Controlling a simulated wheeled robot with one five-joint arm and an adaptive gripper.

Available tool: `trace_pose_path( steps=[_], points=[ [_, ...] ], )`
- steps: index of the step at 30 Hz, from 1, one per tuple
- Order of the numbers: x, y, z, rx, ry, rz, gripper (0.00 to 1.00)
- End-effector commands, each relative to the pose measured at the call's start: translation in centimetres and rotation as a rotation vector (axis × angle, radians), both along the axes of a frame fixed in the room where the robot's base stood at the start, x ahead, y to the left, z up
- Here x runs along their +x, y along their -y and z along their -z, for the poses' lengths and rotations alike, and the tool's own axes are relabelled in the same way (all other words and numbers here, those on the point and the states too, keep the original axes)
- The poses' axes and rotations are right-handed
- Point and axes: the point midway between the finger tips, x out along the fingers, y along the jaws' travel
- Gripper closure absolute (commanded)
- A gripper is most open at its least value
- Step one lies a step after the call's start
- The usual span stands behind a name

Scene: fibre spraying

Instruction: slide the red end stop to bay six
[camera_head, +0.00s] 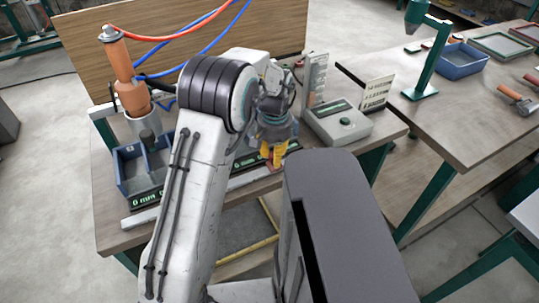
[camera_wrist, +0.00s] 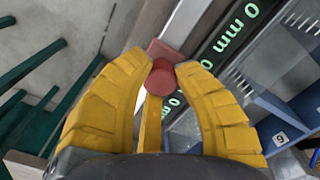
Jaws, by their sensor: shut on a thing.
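The red end stop (camera_wrist: 160,82) has a round knob and a flat block behind it. It sits on the pale metal rail (camera_wrist: 188,20). My gripper (camera_wrist: 164,66) has its yellow fingers closed around the knob. In the head view my gripper (camera_head: 275,157) points down at the bench's front edge, and only a small reddish patch of the stop shows below it. The dark strip (camera_wrist: 221,46) with green "0 mm" characters runs alongside the rail. A label with 9 (camera_wrist: 279,138) is on blue bin work in the wrist view. I cannot make out bay six.
A blue divided bin (camera_head: 137,178) stands at the bench's left, near an orange spray unit (camera_head: 131,92). A grey box with a display (camera_head: 338,123) stands right of my gripper. A second bench (camera_head: 440,125) holds a blue tray (camera_head: 462,62) and tools.

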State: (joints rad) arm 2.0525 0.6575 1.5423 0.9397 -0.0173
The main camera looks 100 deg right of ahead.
Motion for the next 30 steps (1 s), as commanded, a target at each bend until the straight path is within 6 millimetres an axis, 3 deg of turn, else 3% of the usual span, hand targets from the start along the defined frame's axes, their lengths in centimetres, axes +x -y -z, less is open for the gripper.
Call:
trace_pose_path(
  steps=[14, 15, 23, 30],
  points=[
    [-0.09, -0.15, 0.35, 0.009, 0.004, 0.0, 1.0],
    [-0.09, -0.14, 0.34, 0.009, 0.004, 0.0, 0.68],
    [-0.13, -0.03, 0.16, 0.004, 0.002, 0.0, 0.45],
    [-0.15, 0.01, 0.05, 0.003, 0.001, 0.0, 0.45]
  ],
)
